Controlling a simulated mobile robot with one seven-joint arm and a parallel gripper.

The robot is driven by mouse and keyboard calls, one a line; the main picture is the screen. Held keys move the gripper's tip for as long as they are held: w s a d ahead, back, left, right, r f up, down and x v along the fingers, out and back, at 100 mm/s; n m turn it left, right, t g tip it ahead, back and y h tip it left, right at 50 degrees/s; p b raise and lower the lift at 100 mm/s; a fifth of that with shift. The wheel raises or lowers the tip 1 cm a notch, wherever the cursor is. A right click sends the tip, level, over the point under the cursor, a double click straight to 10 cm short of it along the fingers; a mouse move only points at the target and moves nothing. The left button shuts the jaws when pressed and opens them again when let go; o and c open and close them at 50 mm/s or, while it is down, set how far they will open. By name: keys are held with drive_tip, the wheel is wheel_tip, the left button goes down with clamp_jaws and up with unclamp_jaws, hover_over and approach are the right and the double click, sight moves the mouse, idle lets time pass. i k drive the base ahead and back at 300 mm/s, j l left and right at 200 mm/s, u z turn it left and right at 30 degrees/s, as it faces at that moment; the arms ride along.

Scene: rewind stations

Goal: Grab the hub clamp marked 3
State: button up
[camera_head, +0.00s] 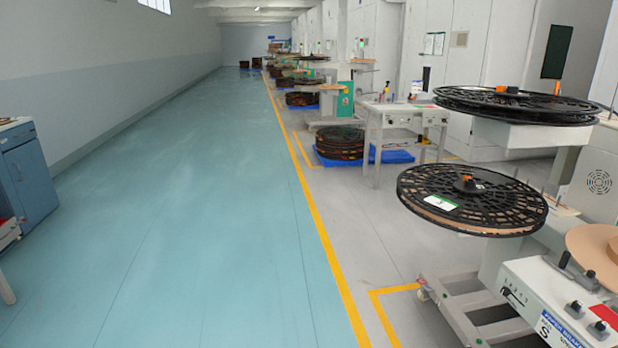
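A black hub clamp with an orange part (467,182) sits at the centre of a black spoked reel (505,207) on the right. A white and green card (440,202) lies on that reel, with a small mark that looks like a 3. I cannot read a number on the clamp itself. Another orange-topped piece (506,90) shows on the higher black reel (450,98), with a further orange tip (557,88) to its right. My gripper is not in view.
The rewind machine (540,285) with its control panel stands at the lower right. A white table (385,115) and stacked reels (339,141) are farther back. A blue cabinet (30,175) is at the left. The blue-green floor (200,220) left of the yellow line is clear.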

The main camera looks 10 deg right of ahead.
sight(512, 91)
drive_tip(key=i+z, duration=0.4)
drive_tip(key=i, duration=0.15)
drive_tip(key=i+z, duration=0.5)
drive_tip(key=z, duration=0.3)
drive_tip(key=i+j+z, duration=0.1)
drive_tip(key=z, duration=0.3)
drive_tip(key=i+j+z, duration=0.1)
drive_tip(key=i+j, duration=0.15)
drive_tip(key=i+j+z, duration=0.1)
drive_tip(key=i+j, duration=0.3)
drive_tip(key=j, duration=0.25)
drive_tip(key=i+j+z, duration=0.25)
drive_tip(key=i+j, duration=0.15)
drive_tip(key=j, duration=0.2)
drive_tip(key=i+j+z, duration=0.1)
drive_tip(key=j, duration=0.25)
drive_tip(key=i+j+z, duration=0.1)
drive_tip(key=i+j, duration=0.15)
drive_tip(key=j, duration=0.15)
drive_tip(key=i+j+z, duration=0.1)
drive_tip(key=j, duration=0.25)
drive_tip(key=i, duration=0.1)
